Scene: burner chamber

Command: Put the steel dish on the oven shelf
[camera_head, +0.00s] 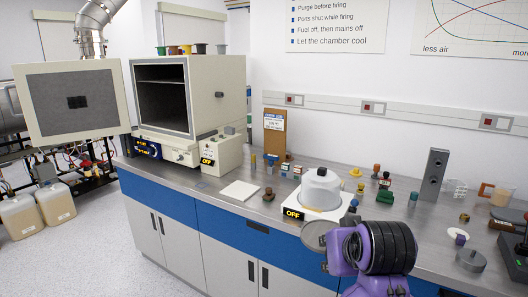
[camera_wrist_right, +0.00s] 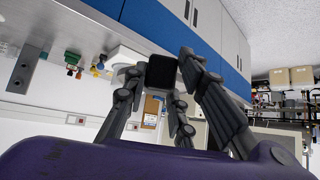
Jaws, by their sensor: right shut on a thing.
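The oven (camera_head: 215,95) stands on the bench at the left, with its door (camera_head: 75,125) swung wide open to the left. Inside the dark chamber the oven shelf (camera_head: 160,81) shows as a thin line high up. A round grey steel dish (camera_head: 315,236) is at my right gripper (camera_head: 332,240), over the bench's front edge, well right of the oven. The right gripper is shut on it; the purple wrist hides part of the grip. In the right wrist view the fingers (camera_wrist_right: 165,100) close around a dark piece whose shape is unclear. My left gripper is out of view.
A white domed device (camera_head: 320,188) with an OFF sign stands between gripper and oven. Small coloured pieces and a white plate (camera_head: 240,191) lie on the bench. A grey upright block (camera_head: 433,175) and a round grey tin (camera_head: 471,260) stand at the right.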

